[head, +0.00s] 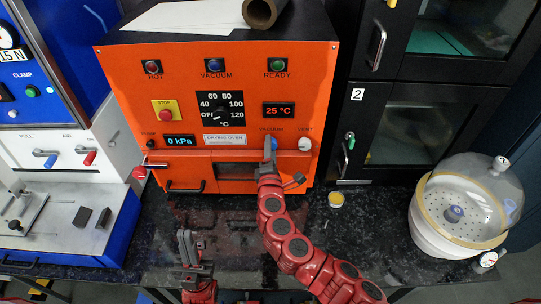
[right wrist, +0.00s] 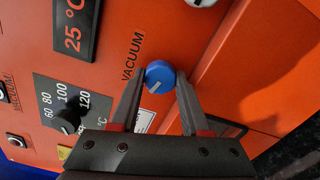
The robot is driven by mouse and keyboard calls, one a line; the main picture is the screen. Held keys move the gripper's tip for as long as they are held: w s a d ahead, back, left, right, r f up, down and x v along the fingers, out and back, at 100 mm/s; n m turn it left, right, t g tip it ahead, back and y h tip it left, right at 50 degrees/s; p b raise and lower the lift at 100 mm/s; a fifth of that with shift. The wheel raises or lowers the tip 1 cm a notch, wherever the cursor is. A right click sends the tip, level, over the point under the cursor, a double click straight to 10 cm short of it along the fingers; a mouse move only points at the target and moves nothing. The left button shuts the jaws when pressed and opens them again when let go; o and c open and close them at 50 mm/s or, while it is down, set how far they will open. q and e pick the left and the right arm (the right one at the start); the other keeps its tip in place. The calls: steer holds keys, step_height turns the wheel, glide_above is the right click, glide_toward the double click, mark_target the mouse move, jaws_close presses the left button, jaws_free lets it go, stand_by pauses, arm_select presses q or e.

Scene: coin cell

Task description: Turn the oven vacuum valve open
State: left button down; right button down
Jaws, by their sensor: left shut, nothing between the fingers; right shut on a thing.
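The orange drying oven (head: 180,74) stands at the back of the bench. Its blue vacuum valve knob (head: 274,144) is on the lower right of the front, under the word VACUUM. My right gripper (head: 269,157) reaches up to it. In the right wrist view the blue knob (right wrist: 160,74) sits between the two fingertips of my right gripper (right wrist: 161,82), which is shut on it. A pale line on the knob's face runs at a slant in that view. My left gripper (head: 187,240) is shut and empty, low over the bench, apart from the oven.
A white vent knob (head: 305,144) sits close right of the vacuum knob. The oven's pressure display (head: 179,141) reads 0 kPa. The dark bench (head: 240,215) in front is mostly clear.

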steer(key=shift+m+b, duration=7.4)
steer(key=shift+b, duration=3.05)
steer(key=c, duration=0.7)
jaws_free()
steer(key=shift+o, duration=0.2)
